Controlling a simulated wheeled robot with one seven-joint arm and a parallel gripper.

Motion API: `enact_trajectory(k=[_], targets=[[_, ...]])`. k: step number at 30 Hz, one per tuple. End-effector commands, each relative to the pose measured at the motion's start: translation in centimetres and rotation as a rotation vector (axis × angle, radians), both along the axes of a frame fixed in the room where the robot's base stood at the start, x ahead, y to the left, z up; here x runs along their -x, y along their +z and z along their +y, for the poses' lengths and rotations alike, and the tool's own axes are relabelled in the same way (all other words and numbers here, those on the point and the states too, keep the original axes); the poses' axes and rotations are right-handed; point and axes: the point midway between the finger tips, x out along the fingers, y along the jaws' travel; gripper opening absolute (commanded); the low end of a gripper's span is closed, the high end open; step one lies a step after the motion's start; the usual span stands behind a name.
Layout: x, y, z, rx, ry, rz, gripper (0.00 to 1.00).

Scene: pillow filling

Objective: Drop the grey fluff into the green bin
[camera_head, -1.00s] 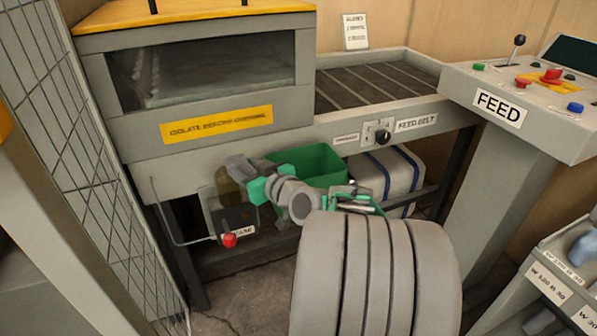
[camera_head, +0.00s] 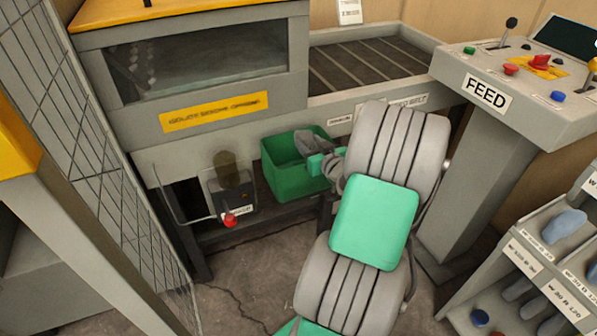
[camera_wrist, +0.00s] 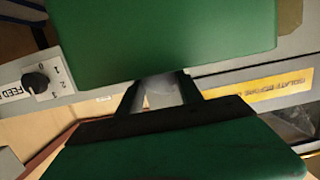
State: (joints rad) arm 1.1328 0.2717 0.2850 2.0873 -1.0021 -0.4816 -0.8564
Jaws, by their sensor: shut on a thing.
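The green bin (camera_head: 283,180) stands under the front edge of the belt machine, its open top facing up in the head view. My gripper (camera_head: 312,143) is at the bin's opening, reaching in from the right. In the wrist view a green bin wall (camera_wrist: 165,38) fills the top and hides the fingertips. A pale grey patch, seemingly the grey fluff (camera_wrist: 162,92), shows between the dark fingers, which are shut on it. In the head view I cannot tell the fluff from the grey fingers.
A dark box with a red knob (camera_head: 230,219) and a brownish jar-like thing (camera_head: 227,170) are left of the bin. The FEED console (camera_head: 485,93) stands right, with a labelled shelf rack (camera_head: 520,275) below it. A wire mesh guard (camera_head: 95,160) is at left.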

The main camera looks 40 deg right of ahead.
Motion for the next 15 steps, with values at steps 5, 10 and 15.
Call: enact_trajectory(k=[5, 10, 15], targets=[[-0.01, -0.21, 0.01, 0.000, 0.000, 0.000, 0.04], [-0.01, -0.17, 0.01, 0.000, 0.000, 0.000, 0.49], [-0.01, -0.17, 0.02, 0.000, 0.000, 0.000, 0.63]])
